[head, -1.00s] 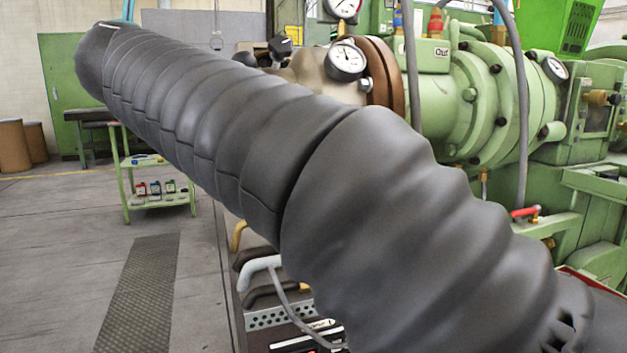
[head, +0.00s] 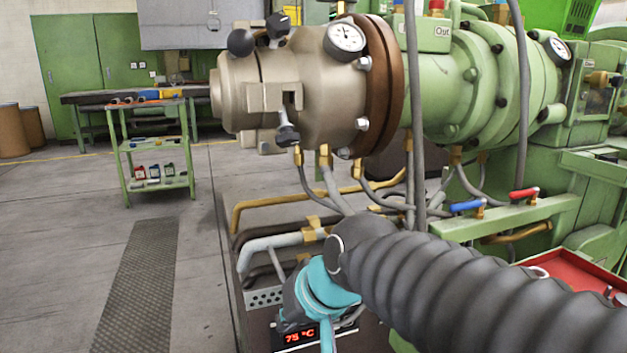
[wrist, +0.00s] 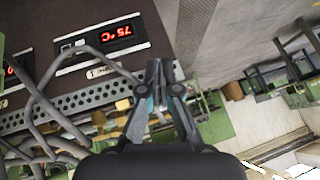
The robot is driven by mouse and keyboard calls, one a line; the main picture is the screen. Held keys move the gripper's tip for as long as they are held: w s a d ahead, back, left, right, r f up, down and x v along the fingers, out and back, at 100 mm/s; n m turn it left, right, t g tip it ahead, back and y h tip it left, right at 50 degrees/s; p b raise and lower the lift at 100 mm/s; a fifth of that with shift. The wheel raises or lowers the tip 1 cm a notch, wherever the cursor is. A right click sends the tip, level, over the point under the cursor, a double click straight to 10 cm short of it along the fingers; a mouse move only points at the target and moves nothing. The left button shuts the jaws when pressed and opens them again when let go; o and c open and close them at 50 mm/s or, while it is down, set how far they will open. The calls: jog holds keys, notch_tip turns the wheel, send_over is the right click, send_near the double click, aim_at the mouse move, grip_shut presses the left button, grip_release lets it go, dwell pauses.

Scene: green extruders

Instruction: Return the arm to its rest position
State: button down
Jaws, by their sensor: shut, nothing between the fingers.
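My gripper (wrist: 158,72) shows in the wrist view with its fingertips together and nothing between them. In the head view my arm, in a dark ribbed sleeve, comes in from the lower right. Its turquoise wrist part sits at the lower middle, in front of a control unit with a red temperature display (head: 301,336). The gripper's fingers cannot be made out in the head view. In the wrist view the unit's display (wrist: 122,32) lies beyond the fingers, to their upper left.
The green extruder (head: 470,85) with its beige head (head: 290,85) fills the right and middle. Hoses and a blue-handled valve (head: 466,206) hang below it. A red tray (head: 572,277) is at the right. A green cart (head: 158,185) stands at the left, with open floor before it.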

jog(key=s+d+f+m+h, duration=0.1)
jog(key=s+d+f+h, duration=0.1)
jog(key=d, duration=0.7)
jog(key=s+d+f+m+h, duration=0.2)
jog(key=s+d+f, duration=0.2)
jog(key=d, duration=0.6)
jog(key=s, duration=0.2)
jog(key=shift+s+d+f+h, duration=0.25)
jog(key=shift+s+f+h, duration=0.05)
jog(key=shift+f+h, duration=0.1)
